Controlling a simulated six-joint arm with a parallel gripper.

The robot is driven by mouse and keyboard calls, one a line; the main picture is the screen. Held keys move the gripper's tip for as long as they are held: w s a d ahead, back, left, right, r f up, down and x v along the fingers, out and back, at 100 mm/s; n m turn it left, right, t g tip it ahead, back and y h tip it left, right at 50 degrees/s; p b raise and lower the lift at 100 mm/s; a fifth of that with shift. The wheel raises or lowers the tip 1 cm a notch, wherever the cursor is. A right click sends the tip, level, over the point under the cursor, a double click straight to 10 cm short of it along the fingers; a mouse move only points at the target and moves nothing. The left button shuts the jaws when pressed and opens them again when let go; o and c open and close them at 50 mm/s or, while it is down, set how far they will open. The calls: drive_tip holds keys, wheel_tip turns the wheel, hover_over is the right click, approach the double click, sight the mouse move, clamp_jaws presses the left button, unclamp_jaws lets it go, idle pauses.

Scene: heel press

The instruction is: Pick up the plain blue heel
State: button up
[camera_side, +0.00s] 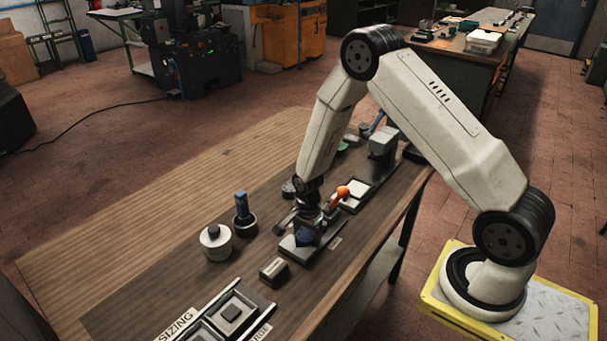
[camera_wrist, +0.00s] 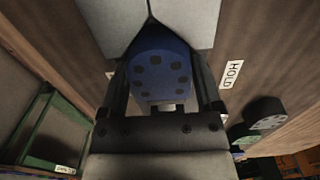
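The blue heel (camera_wrist: 160,72) shows in the wrist view between my gripper's two dark fingers (camera_wrist: 160,88), with several dark spots on its face. The fingers flank it closely on both sides. Whether they press on it or leave a thin gap cannot be told. In the side view, a dark blue piece (camera_side: 306,236) sits on a small grey plate (camera_side: 290,250), and my gripper (camera_side: 308,218) is low over it, pointing down. The fingertips are too small and dark there to make out.
A HOLD label (camera_wrist: 231,74) lies right of the heel in the wrist view. In the side view, a white round container (camera_side: 215,243), a blue-topped bottle (camera_side: 242,210), an orange-handled tool (camera_side: 341,194) and a SIZING tray (camera_side: 225,312) stand around. The table's left side is bare.

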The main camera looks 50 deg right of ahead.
drive_tip(key=c, duration=0.4)
drive_tip(key=shift+c, duration=0.2)
drive_tip(key=shift+r, duration=0.2)
drive_tip(key=shift+r, duration=0.75)
drive_tip(key=s+a+r, duration=0.1)
drive_tip(key=s+r, duration=1)
drive_tip(key=s, duration=0.3)
drive_tip(key=shift+a, duration=0.4)
